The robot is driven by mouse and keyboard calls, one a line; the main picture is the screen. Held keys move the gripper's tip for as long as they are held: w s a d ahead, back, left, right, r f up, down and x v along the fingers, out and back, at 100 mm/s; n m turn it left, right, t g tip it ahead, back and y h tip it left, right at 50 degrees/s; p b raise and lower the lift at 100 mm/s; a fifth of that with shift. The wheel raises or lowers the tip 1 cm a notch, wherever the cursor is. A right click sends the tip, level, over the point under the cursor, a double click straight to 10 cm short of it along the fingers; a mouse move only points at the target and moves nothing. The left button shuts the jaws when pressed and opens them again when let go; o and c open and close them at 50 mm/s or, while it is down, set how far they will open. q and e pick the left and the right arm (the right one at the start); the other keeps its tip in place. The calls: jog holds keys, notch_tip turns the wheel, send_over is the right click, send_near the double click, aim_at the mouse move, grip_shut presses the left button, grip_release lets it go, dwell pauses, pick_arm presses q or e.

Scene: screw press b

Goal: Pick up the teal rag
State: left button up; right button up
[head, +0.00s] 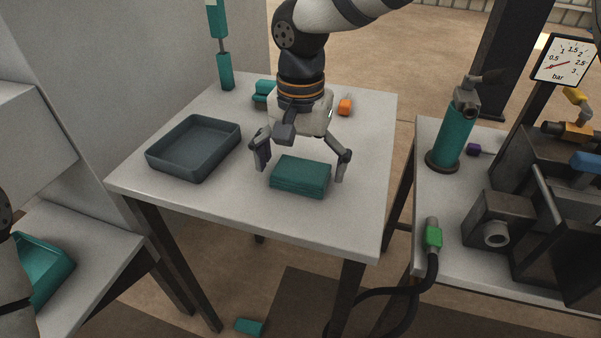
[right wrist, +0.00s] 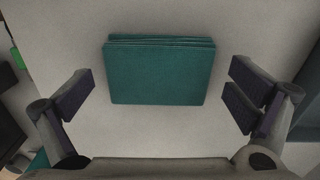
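The teal rag (head: 300,177) is a folded, layered rectangle lying flat on the light table, near its front middle. It also shows in the right wrist view (right wrist: 160,72), at the upper middle. My right gripper (head: 301,172) points down over the rag with its fingers spread wide. One finger is on each side of the rag in the head view. In the right wrist view the right gripper (right wrist: 162,100) is open and empty, with bare table showing between each finger and the rag. My left gripper is not in view; only part of my left arm shows at the left edge.
A dark grey tray (head: 194,172) stands left of the rag. A teal object (head: 264,92) and an orange one (head: 345,106) lie at the back. A teal bin (head: 42,270) is at lower left. The right bench (head: 435,190) holds a teal cylinder (head: 453,138) and metal machinery.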

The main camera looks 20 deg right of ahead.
aim_at(303, 169)
jog(key=c, duration=1)
jog(key=shift+r, duration=0.1)
jog(key=shift+r, duration=0.25)
notch_tip(303, 169, up, 3)
jog(key=shift+s+d+r, duration=0.1)
jog(key=shift+d+r, duration=0.05)
jog(key=shift+r, duration=0.05)
jog(key=s+r, duration=0.1)
jog(key=s+d+r+p, duration=0.1)
jog(key=r, duration=0.1)
jog(key=d+r, duration=0.1)
jog(key=r, duration=0.1)
jog(key=shift+s+d, duration=0.2)
jog(key=shift+s, duration=0.2)
jog(key=shift+s+d+r, duration=0.65)
jog(key=shift+s+d, duration=0.45)
jog(key=shift+s, duration=0.2)
jog(key=shift+s+d+r, duration=0.65)
jog(key=shift+s+d, duration=0.4)
jog(key=shift+s, duration=0.2)
jog(key=shift+s+d+r, duration=0.65)
jog(key=shift+s+d, duration=0.45)
jog(key=shift+s, duration=0.2)
jog(key=o, duration=0.5)
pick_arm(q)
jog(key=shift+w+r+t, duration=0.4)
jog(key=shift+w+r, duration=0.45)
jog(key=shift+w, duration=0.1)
pick_arm(e)
jog(key=c, duration=0.6)
